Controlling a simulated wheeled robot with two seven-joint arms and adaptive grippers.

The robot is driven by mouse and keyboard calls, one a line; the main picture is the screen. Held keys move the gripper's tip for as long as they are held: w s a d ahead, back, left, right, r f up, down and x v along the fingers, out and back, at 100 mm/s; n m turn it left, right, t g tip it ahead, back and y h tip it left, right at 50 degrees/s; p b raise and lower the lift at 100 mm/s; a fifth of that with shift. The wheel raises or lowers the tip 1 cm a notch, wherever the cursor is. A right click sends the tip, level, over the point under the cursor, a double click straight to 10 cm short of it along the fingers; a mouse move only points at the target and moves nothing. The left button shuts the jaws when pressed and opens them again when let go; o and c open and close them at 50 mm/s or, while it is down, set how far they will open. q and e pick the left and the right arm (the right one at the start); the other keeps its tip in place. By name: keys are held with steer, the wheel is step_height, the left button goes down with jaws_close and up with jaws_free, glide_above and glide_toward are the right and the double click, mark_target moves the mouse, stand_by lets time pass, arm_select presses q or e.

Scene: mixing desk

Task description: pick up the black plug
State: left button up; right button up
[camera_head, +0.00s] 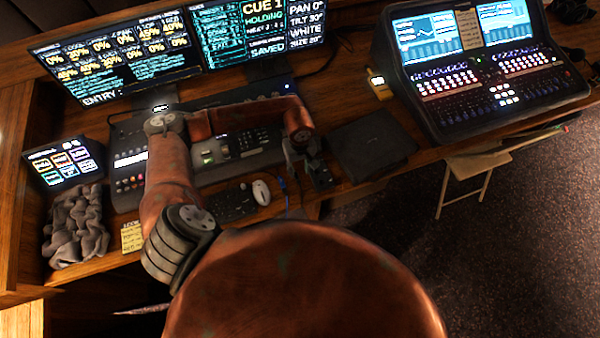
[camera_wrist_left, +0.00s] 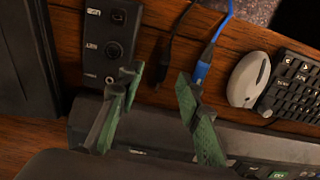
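The black plug (camera_wrist_left: 161,70) lies on the wooden desk at the end of a thin black cable in the left wrist view. It shows between the two green fingers of my left gripper (camera_wrist_left: 157,82), which are spread apart with nothing held. I cannot tell how far above the desk the fingers are. In the head view my left gripper (camera_head: 303,150) hangs over the desk's front part, and the plug cannot be made out there. My right gripper is in neither view.
A black socket box (camera_wrist_left: 108,45) lies left of the plug, and a blue cable (camera_wrist_left: 208,62) with a connector lies close to its right. A white mouse (camera_wrist_left: 248,78) and a keyboard (camera_wrist_left: 292,88) are further right. A dark flat case (camera_head: 370,145) and a lighting console (camera_head: 485,75) stand right in the head view.

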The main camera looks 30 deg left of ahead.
mark_target(298, 178)
arm_select(q)
steer(key=shift+s+a+f, duration=0.15)
steer(key=shift+s+f, duration=0.15)
steer(key=shift+f, duration=0.05)
steer(key=shift+a+f+p, duration=0.15)
steer(key=shift+f+p, duration=0.5)
steer(key=shift+f, duration=1.85)
steer(key=shift+w, duration=0.1)
steer(key=shift+c, duration=0.3)
jaws_close()
